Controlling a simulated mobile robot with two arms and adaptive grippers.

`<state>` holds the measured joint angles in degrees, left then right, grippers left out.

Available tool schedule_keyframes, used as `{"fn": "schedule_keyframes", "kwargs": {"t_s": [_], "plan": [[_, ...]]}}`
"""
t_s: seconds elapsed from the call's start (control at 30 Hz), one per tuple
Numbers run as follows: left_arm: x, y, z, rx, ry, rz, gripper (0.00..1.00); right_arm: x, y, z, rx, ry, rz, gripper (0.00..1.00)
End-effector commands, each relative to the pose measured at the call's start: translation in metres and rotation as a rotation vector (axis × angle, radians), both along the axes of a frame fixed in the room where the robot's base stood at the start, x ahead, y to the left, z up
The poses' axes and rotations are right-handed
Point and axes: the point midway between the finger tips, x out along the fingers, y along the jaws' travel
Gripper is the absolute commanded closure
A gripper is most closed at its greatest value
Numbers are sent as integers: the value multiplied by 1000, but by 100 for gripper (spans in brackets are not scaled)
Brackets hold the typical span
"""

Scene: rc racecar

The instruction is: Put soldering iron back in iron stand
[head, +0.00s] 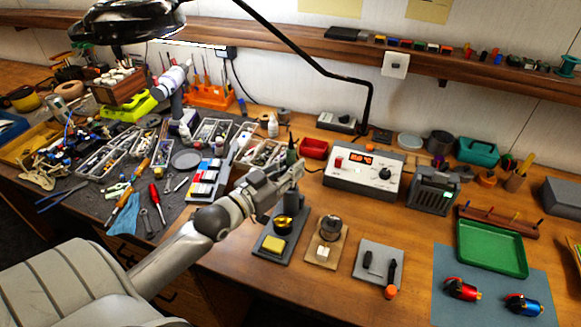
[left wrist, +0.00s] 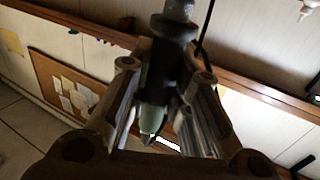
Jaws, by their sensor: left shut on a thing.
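My left gripper (head: 292,172) is shut on the soldering iron (head: 291,154), which stands roughly upright above the bench. In the left wrist view the iron (left wrist: 160,75) sits between both fingers, with a dark grip and a pale green end. The iron stand (head: 270,251), a dark base with a yellow sponge and a round holder with brass colour in it, is on the bench just below the gripper. The gripper and forearm partly hide the area behind the stand. The iron's lower end is hard to make out. My right gripper is not in view.
The soldering station (head: 362,178) with a lit display stands behind and right. A wooden base (head: 340,257) with a round pot and white block is right of the stand, then a grey pad (head: 366,274) with dark tools. Several parts trays crowd the left. A black lamp arm (head: 320,70) hangs over the bench.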

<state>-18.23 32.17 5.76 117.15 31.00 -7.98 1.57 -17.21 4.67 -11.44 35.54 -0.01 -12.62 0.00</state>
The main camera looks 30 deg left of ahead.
Motion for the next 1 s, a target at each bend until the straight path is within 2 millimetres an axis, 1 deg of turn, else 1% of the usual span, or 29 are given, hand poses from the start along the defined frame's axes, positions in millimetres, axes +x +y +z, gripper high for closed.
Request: {"fn": "schedule_keyframes", "kwargs": {"t_s": [0.4, 0.7, 0.73, 0.9, 0.93, 1.0], "plan": [[0, 0, -13, 0, 0, 0, 100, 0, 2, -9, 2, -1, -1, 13], [0, 0, -14, 0, 0, 0, 100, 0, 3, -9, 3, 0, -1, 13], [0, 0, -14, 0, 0, 0, 80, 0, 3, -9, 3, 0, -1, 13], [0, 0, -14, 0, 0, 0, 58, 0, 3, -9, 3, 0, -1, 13], [0, 0, -14, 0, 0, 0, 56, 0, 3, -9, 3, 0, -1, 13], [0, 0, -14, 0, 0, 0, 56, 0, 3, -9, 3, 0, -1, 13]]}}
